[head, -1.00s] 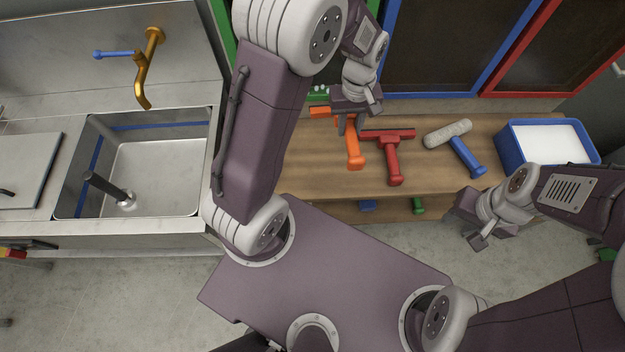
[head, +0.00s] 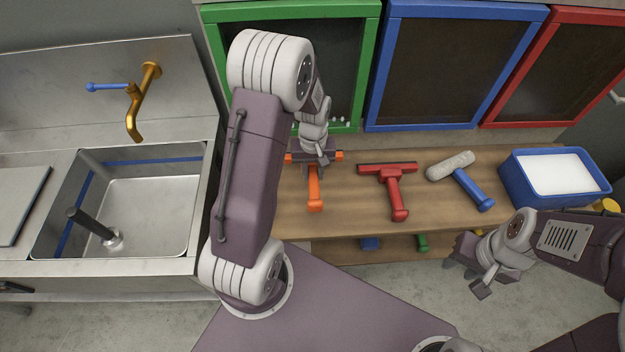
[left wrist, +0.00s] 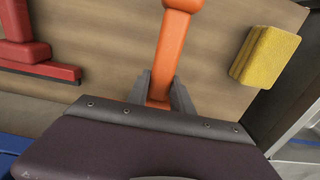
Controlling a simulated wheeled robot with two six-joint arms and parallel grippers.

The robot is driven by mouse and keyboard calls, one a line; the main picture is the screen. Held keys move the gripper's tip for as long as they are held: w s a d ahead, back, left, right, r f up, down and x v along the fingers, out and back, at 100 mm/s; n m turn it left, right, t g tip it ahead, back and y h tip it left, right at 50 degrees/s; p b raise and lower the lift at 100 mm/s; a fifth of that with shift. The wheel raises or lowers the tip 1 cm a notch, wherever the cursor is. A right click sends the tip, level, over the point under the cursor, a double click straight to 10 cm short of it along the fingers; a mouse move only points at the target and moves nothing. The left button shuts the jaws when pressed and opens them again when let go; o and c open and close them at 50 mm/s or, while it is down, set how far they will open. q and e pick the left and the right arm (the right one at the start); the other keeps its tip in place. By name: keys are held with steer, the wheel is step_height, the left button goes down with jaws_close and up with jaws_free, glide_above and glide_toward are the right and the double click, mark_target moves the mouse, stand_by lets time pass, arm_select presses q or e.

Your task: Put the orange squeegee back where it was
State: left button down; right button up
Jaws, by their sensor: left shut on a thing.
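The orange squeegee (head: 315,192) is over the left part of the wooden bench top, its handle pointing toward me. The ends of its crosspiece show on both sides of my left gripper (head: 316,168). That gripper is shut on the squeegee's handle close to the crosspiece. In the left wrist view the orange handle (left wrist: 172,45) runs between the two fingertips (left wrist: 160,92). I cannot tell whether the squeegee touches the wood. My right gripper (head: 470,274) is empty, fingers apart, in front of the bench's right part.
A red squeegee (head: 394,190) and a blue-handled roller (head: 466,180) lie to the right on the bench (head: 350,225). A blue tub (head: 560,185) with white contents stands at the right end. The left wrist view shows a yellow sponge (left wrist: 265,55). A sink (head: 150,205) is left.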

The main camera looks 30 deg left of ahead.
mark_target(313, 180)
arm_select(q)
steer(key=shift+f, duration=2.05)
steer(key=c, duration=1.1)
jaws_free()
steer(key=shift+f, duration=0.15)
step_height(313, 180, up, 12)
steer(key=shift+s+r+p, duration=0.1)
steer(key=shift+r+p, duration=0.15)
steer(key=shift+p, duration=0.15)
steer(key=s+d+m, duration=0.2)
steer(key=s, duration=0.1)
steer(key=s+d+m, duration=0.2)
steer(key=s, duration=0.2)
steer(key=s+d+m+t, duration=0.1)
steer(key=s+d+m, duration=0.1)
steer(key=s, duration=0.2)
steer(key=shift+d+f, duration=0.15)
steer(key=shift+f, duration=0.05)
